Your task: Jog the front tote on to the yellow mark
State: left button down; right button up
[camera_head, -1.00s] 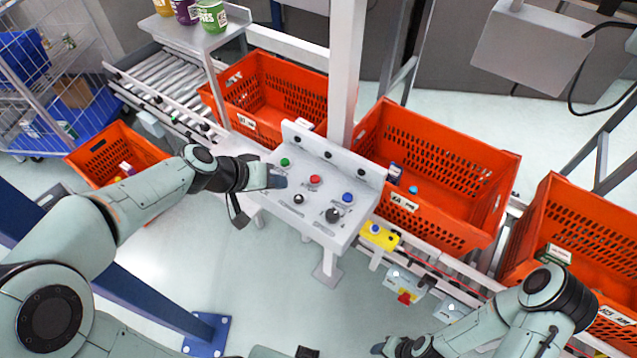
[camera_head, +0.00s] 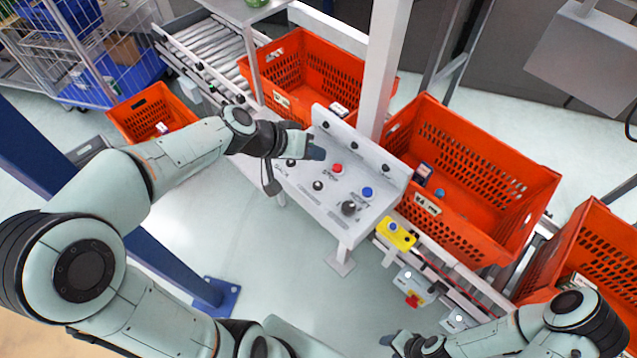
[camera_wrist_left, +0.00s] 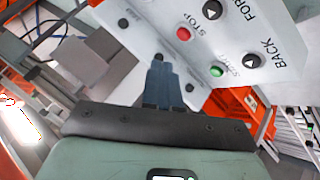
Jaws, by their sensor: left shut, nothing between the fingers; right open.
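My left gripper (camera_head: 315,153) is shut and empty, with its fingertips over the back-left part of the grey control panel (camera_head: 335,216). In the left wrist view its fingers (camera_wrist_left: 161,68) show beside the green START button (camera_wrist_left: 217,71) and the red STOP button (camera_wrist_left: 183,34), not covering either. FORWARD and BACK black buttons (camera_wrist_left: 253,61) lie further right. Red (camera_head: 337,168) and blue (camera_head: 367,192) buttons show in the head view. Orange totes stand behind the panel (camera_head: 315,75), right of it (camera_head: 480,205) and far right (camera_head: 590,245). I see no clear yellow mark. My right gripper (camera_head: 392,340) is open, low in front.
A white post (camera_head: 388,70) rises behind the panel. A small orange tote (camera_head: 150,115) stands left.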

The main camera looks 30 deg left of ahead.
pick_arm(q)
jog(key=b, duration=0.5)
send_over(314, 186)
notch_tip(314, 186, down, 8)
jog(key=shift+s+r, duration=0.1)
jog(key=shift+r, duration=0.05)
jog(key=shift+f, duration=0.3)
pick_arm(e)
jog(key=s+f, duration=0.5)
jog(key=f, duration=0.2)
jog(key=shift+s+f+g, duration=0.2)
jog(key=shift+s+g, duration=0.05)
jog(key=shift+g, duration=0.05)
pick_arm(q)
jog(key=shift+b, duration=0.3)
pick_arm(e)
jog(key=shift+f, duration=0.1)
pick_arm(q)
jog(key=shift+f+b, duration=0.4)
jog(key=shift+b, duration=0.1)
pick_arm(e)
jog(key=shift+s+f, duration=0.35)
jog(key=shift+f, duration=0.2)
